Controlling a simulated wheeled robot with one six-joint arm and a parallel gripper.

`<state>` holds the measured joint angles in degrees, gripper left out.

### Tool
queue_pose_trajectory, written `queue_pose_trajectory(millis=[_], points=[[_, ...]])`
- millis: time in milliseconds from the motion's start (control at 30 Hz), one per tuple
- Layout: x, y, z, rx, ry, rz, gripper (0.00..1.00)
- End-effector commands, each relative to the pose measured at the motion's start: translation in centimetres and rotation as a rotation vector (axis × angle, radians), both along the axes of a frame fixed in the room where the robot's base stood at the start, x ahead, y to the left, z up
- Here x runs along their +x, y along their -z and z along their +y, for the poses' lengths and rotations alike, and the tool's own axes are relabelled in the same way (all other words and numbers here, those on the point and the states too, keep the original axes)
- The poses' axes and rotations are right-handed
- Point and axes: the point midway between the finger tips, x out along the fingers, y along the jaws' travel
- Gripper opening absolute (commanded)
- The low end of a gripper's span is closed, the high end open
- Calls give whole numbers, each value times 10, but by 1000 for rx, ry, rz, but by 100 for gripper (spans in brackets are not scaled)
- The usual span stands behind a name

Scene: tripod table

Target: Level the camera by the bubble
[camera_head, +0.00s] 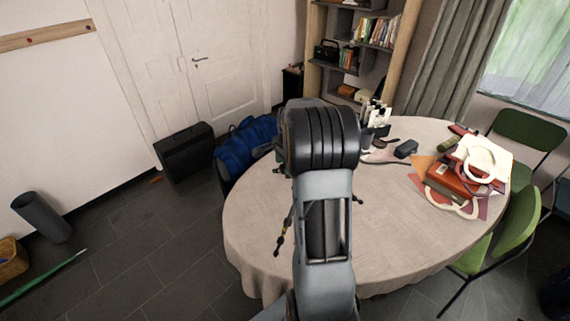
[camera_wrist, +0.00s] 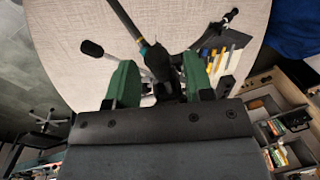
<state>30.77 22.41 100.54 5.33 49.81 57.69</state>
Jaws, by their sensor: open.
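A black tripod stands on the round table (camera_head: 255,235). In the head view only its leg (camera_head: 284,230) and some leg ends show beside my arm, which hides the rest. In the wrist view its legs (camera_wrist: 124,18) spread out from a dark central part (camera_wrist: 158,62). My gripper (camera_wrist: 158,80) is open, with one green finger on each side of that dark part; I cannot tell whether they touch it. My gripper is hidden in the head view. I cannot make out the camera or the bubble in either view.
At the table's right lie a red-brown bag (camera_head: 452,183) and papers. Small bottles (camera_head: 376,115) and a dark case (camera_head: 406,149) stand behind my arm. Green chairs (camera_head: 512,222) flank the right side. The table's front right is clear.

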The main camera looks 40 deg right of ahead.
Motion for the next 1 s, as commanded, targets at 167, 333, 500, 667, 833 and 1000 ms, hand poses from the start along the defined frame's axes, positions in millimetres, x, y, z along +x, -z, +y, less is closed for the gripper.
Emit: queue_pose_trajectory(millis=[167,333,500,667,833,1000], points=[[1,10,0,0,-1,0,48],[2,12,0,0,-1,0,48],[2,11,0,0,-1,0,47],[2,11,0,0,-1,0,31],[2,11,0,0,-1,0,15],[2,11,0,0,-1,0,0]])
